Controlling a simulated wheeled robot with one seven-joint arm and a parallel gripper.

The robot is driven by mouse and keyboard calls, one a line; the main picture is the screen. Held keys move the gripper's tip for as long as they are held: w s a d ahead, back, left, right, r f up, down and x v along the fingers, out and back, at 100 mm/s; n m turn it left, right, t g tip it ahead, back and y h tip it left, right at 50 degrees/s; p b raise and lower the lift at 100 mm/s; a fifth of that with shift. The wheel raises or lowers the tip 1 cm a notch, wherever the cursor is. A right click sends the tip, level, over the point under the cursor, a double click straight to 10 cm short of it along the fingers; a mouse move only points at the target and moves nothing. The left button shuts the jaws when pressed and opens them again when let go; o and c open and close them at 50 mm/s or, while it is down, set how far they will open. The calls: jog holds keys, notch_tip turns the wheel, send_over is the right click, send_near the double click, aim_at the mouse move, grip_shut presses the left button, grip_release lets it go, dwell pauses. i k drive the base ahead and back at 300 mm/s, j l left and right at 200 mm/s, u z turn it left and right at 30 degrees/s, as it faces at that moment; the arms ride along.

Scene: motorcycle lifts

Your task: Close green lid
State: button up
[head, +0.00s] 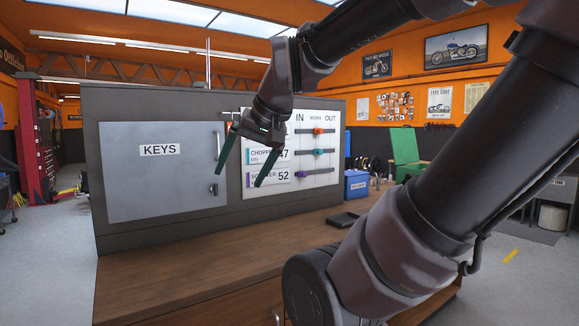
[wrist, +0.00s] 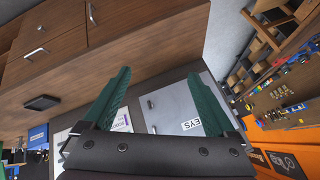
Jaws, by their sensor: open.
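A green lid (head: 404,145) stands raised at the back right in the head view, above a green box (head: 412,170) at the far right end of the bench. The box's lower part is partly hidden by my arm. My gripper (head: 241,176) is open and empty, in front of the board, well to the left of the green lid. In the wrist view, my gripper (wrist: 163,78) shows its two green fingers spread apart with nothing between them. I cannot make out the green lid in the wrist view.
A grey KEYS cabinet (head: 165,172) and a white board with coloured sliders (head: 318,178) stand behind the wooden bench (head: 200,262). A blue box (head: 356,184) and a dark tray (head: 343,219) sit right of the board. The bench's left part is clear.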

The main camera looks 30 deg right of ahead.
aim_at(404, 147)
jog(key=z, duration=1.15)
jog(key=i+l+z, duration=0.25)
jog(key=z, duration=0.2)
jog(key=i+l+z, duration=0.15)
jog(key=i+z, duration=0.6)
jog(key=z, duration=0.2)
jog(key=i+z, duration=0.4)
jog(key=i, duration=3.85)
jog(key=i+u, duration=0.1)
jog(key=i, duration=2)
jog(key=i+u, duration=0.75)
jog(key=i+l+u, duration=0.25)
jog(key=i+u, duration=0.15)
jog(key=i+j+u, duration=0.25)
jog(key=i+u, duration=1.1)
jog(key=i+l+u, duration=0.25)
jog(key=i+u, duration=0.65)
jog(key=i, duration=1.3)
